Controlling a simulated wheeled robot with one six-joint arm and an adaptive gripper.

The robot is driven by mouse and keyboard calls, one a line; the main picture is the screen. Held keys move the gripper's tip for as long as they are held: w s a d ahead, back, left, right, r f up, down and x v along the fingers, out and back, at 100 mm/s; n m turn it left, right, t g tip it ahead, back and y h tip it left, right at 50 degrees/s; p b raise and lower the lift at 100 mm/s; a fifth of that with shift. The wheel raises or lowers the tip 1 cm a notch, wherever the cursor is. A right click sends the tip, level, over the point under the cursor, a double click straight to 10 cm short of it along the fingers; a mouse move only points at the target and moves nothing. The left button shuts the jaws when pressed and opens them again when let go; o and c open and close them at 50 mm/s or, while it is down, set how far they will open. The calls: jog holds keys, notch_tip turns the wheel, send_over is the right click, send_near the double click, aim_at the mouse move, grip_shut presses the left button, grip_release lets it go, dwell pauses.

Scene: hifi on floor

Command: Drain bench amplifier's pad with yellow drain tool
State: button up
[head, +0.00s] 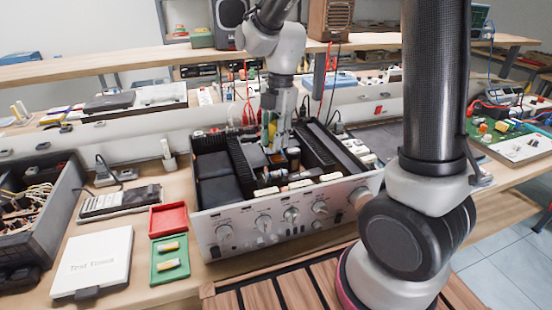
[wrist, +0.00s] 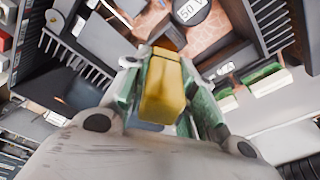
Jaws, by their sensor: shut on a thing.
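The bench amplifier (head: 285,216) stands on the bench with its top open and its silver knobbed front facing me. My gripper (head: 273,140) reaches down into the open chassis. In the wrist view my gripper (wrist: 160,95) is shut on the yellow drain tool (wrist: 163,88), whose body shows between the green-edged fingers. The tool points down to the copper-coloured circuit board (wrist: 150,22) inside the amplifier. A capacitor marked 50 V (wrist: 190,10) is just beyond the tool. The tool's tip and the pad are hidden or cannot be made out, so I cannot tell if they touch.
Black heat-sink fins (wrist: 270,25) and pale blocks (wrist: 265,83) stand close around my gripper. Left of the amplifier are a red tray (head: 168,218), a green tray (head: 157,274) with yellow-marked pieces, a white case (head: 95,260) and a grey crate (head: 45,235).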

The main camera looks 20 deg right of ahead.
aim_at(274, 124)
jog(key=shift+r, duration=2.85)
